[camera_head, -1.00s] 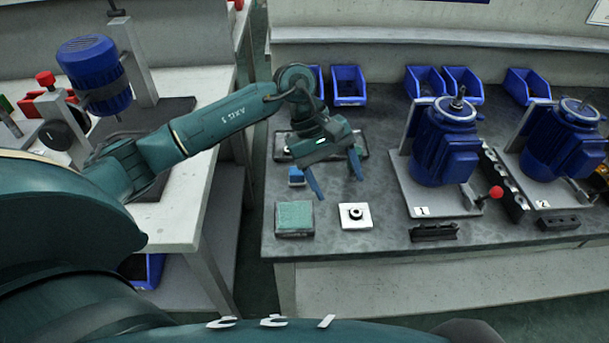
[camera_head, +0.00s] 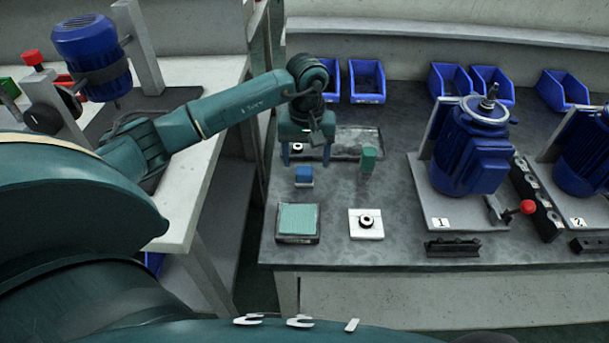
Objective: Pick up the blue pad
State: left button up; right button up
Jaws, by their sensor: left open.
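The blue pad (camera_head: 304,175) is a small blue block on the dark bench top. My left gripper (camera_head: 306,161) is open and points down, with its two blue fingers apart. In the picture the fingertips show just above and to either side of the pad. The gap in height or depth between them and the pad is hard to judge, and nothing shows held between the fingers. My right gripper is not in view.
In front are a green square pad (camera_head: 298,218) and a white plate (camera_head: 353,233) with a black ring. A shallow tray (camera_head: 362,154) lies behind. Blue motors (camera_head: 470,150) stand at right.

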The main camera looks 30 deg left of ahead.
aim_at(304, 169)
pick_arm(q)
jog(key=f, duration=0.5)
jog(key=shift+w+a+f, duration=0.1)
jog(key=shift+a, duration=0.2)
jog(key=c, duration=1.1)
jog(key=shift+o, duration=0.2)
notch_tip(304, 169, up, 10)
jog(key=shift+r, duration=0.1)
jog(key=o, duration=0.3)
jog(key=shift+c, duration=1.1)
